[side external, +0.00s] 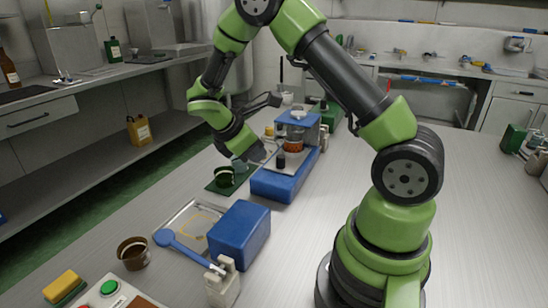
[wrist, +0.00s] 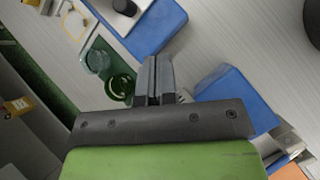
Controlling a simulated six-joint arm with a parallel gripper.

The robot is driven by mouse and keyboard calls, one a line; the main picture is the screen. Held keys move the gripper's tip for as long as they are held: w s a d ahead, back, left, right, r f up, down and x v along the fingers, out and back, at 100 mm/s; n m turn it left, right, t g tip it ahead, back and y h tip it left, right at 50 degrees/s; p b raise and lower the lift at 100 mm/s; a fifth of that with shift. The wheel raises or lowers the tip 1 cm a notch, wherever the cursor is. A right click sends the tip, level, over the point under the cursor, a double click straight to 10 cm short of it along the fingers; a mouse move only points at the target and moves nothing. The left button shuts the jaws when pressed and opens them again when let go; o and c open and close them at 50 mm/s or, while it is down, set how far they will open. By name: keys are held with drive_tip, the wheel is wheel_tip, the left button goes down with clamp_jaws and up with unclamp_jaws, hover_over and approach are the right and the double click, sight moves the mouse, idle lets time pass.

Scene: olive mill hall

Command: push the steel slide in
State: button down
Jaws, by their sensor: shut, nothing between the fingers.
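My gripper (side external: 256,153) is shut and empty, pointing down over the bench just left of a blue-based device (side external: 282,187). Its closed fingers also show in the wrist view (wrist: 155,64). The device carries a pale plate, a dark knob (side external: 281,162) and a jar with orange contents (side external: 295,144). I cannot tell for sure which part is the steel slide. My gripper and arm hide part of the device's left side.
A green cup (side external: 224,177) stands on a green mat, close left of the fingers. A blue box (side external: 240,234), a shallow metal tray (side external: 186,216), a blue scoop (side external: 178,243) and a brown cup (side external: 134,253) are nearer the camera.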

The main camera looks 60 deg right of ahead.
drive_tip(key=w+a+n+t+h, duration=0.1)
drive_tip(key=a+n+t+h, duration=0.15)
drive_tip(key=n, duration=0.35)
approach(279, 164)
drive_tip(key=shift+g, duration=0.25)
drive_tip(key=x, duration=0.5)
drive_tip(key=shift+w+f, duration=0.2)
drive_tip(key=shift+f, duration=0.3)
drive_tip(key=shift+s+d, duration=0.1)
drive_tip(key=shift+d, duration=0.45)
drive_tip(key=shift+d, duration=2.15)
